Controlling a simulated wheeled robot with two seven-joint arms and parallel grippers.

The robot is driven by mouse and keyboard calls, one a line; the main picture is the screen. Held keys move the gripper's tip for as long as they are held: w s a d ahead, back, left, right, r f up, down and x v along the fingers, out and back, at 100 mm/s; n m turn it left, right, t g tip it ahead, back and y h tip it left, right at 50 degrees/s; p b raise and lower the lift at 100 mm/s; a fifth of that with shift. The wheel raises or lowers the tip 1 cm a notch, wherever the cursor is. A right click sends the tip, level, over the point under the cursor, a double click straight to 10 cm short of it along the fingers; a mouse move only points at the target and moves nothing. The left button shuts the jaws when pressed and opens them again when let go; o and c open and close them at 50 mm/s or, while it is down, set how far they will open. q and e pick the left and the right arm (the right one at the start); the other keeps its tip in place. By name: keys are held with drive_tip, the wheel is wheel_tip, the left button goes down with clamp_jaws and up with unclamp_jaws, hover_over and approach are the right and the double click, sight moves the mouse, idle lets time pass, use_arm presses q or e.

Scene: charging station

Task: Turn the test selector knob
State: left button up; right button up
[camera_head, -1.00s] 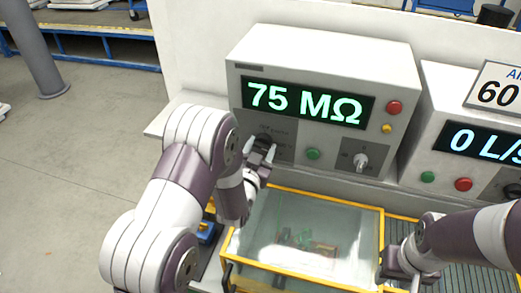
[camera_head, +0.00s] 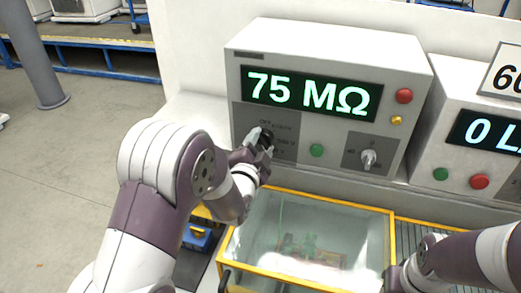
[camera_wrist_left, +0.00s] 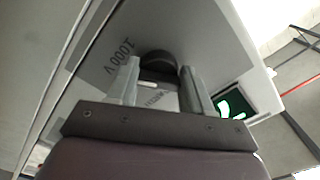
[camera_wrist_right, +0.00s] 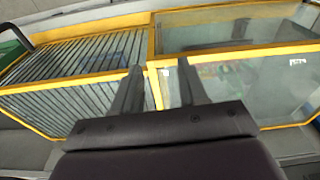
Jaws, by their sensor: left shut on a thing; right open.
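The black test selector knob (camera_head: 267,139) is on the lower left of the grey tester's front (camera_head: 330,65), whose display reads 75 MΩ. In the left wrist view the dark knob (camera_wrist_left: 157,64) shows at the fingertips, with a "1000V" mark beside it. My left gripper (camera_head: 257,142) comes from the left and is shut on the knob; its fingers (camera_wrist_left: 163,78) stand on either side of it. The knob's exact setting is hard to read. My right gripper (camera_wrist_right: 157,72) is open and empty above the yellow-framed boxes.
A clear, yellow-framed box (camera_head: 300,235) with a circuit board inside stands below the tester. A slatted, yellow-framed box (camera_wrist_right: 85,65) is beside it. A green button (camera_head: 317,150) and a second knob (camera_head: 368,158) are right of the selector. Another instrument (camera_head: 465,95) stands at right.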

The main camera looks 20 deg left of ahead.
use_arm(q)
drive_tip(key=shift+f+m, duration=0.3)
drive_tip(key=shift+m, duration=0.2)
drive_tip(key=shift+c, duration=0.2)
drive_tip(key=o, duration=1)
drive_tip(key=shift+o, duration=0.2)
drive_tip(key=shift+r, duration=0.1)
drive_tip(key=s+b, duration=0.1)
drive_tip(key=s, duration=1.1)
drive_tip(key=shift+s+a, duration=0.3)
drive_tip(key=shift+s, duration=0.1)
